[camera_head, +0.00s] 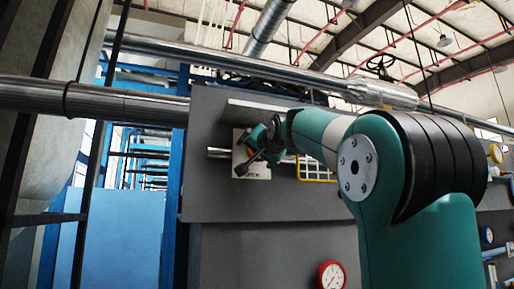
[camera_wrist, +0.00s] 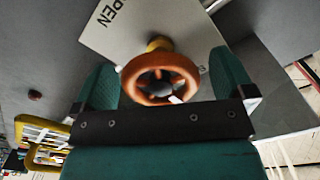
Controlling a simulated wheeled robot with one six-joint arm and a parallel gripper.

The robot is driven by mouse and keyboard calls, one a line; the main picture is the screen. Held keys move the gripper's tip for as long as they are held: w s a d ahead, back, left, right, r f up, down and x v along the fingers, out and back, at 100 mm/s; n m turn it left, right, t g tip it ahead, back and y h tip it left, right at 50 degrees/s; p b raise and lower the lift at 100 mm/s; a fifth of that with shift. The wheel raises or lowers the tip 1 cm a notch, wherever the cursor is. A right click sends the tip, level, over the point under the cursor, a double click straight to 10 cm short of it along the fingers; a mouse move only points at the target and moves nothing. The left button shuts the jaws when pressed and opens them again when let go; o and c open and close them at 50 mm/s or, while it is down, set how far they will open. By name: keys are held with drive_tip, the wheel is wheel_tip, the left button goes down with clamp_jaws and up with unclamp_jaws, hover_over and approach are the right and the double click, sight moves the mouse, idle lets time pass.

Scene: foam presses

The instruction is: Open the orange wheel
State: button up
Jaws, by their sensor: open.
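The orange wheel (camera_wrist: 134,80) shows in the wrist view as a round handwheel on a yellow stem. The stem comes out of a white plate (camera_wrist: 120,30) with the letters "PEN" in sight. My gripper (camera_wrist: 163,82) is open, with one teal finger to the left of the wheel and one to the right. The wheel lies between the fingers, and a gap shows on both sides. In the head view my gripper (camera_head: 262,146) is at the white plate on the grey panel. Only a bit of orange shows there, and my arm hides much of that spot.
The grey panel (camera_head: 215,110) stands in front, with a red gauge (camera_head: 331,275) low down. A yellow wire basket (camera_head: 317,168) is close to the right of my gripper; a yellow frame (camera_wrist: 40,135) shows at the wrist view's left. Thick pipes (camera_head: 120,103) run at the left.

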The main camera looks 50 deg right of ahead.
drive_tip(key=c, duration=0.9)
drive_tip(key=shift+f+n+b, duration=0.1)
drive_tip(key=shift+n+b, duration=0.25)
drive_tip(key=shift+n, duration=0.05)
drive_tip(key=n+b, duration=0.2)
drive_tip(key=n, duration=0.1)
drive_tip(key=shift+d+n, duration=0.1)
drive_tip(key=shift+n, duration=0.3)
drive_tip(key=n+b, duration=0.1)
drive_tip(key=n, duration=0.3)
drive_tip(key=shift+d+n+b, duration=0.1)
drive_tip(key=shift+n+b, duration=0.2)
drive_tip(key=shift+b, duration=0.05)
drive_tip(key=n+b, duration=0.1)
drive_tip(key=n, duration=0.3)
drive_tip(key=shift+s, duration=0.1)
drive_tip(key=shift+d+n+b, duration=0.1)
drive_tip(key=shift+n+b, duration=0.35)
drive_tip(key=shift+n, duration=1.75)
